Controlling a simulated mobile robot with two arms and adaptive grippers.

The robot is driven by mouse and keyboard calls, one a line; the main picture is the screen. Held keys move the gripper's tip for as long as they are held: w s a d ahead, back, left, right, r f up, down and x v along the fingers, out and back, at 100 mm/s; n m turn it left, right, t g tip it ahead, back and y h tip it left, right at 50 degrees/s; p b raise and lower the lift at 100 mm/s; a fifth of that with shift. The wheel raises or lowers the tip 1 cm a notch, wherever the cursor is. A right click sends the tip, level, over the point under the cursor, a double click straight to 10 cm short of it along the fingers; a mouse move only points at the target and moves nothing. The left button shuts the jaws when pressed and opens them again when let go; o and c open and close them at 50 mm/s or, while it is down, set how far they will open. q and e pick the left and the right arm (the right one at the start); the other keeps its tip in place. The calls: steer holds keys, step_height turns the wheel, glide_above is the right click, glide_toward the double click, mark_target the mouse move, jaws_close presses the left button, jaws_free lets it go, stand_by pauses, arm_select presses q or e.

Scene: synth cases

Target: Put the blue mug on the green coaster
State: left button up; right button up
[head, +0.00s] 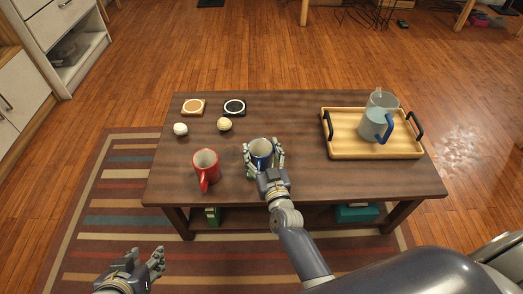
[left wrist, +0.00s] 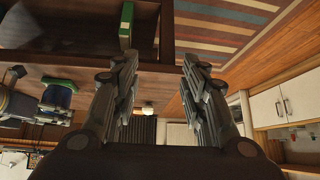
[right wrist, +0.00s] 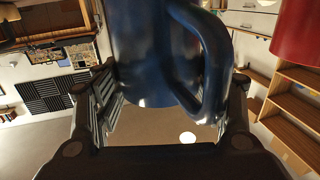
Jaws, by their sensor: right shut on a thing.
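The blue mug (head: 262,150) is upright over the front middle of the table, between the fingers of my right gripper (head: 264,158). My right gripper is shut on it. The mug (right wrist: 155,50) also fills the middle of the right wrist view, with its handle to the right. A small green patch (head: 250,174), probably the green coaster, shows beside the gripper's left finger; the rest is hidden by the mug and hand. I cannot tell whether the mug touches it. My left gripper (head: 144,266) is open and empty, low in front of the table, above the striped rug.
A red mug (head: 206,166) stands left of the blue mug. Behind it are a white ball (head: 180,129), a cream ball (head: 224,125), a tan coaster (head: 193,107) and a black coaster (head: 234,107). A wooden tray (head: 345,148) with a pitcher (head: 374,126) is at right.

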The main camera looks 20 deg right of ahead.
steer(key=o, duration=1.2)
steer(key=shift+o, duration=0.2)
steer(key=shift+r, duration=0.1)
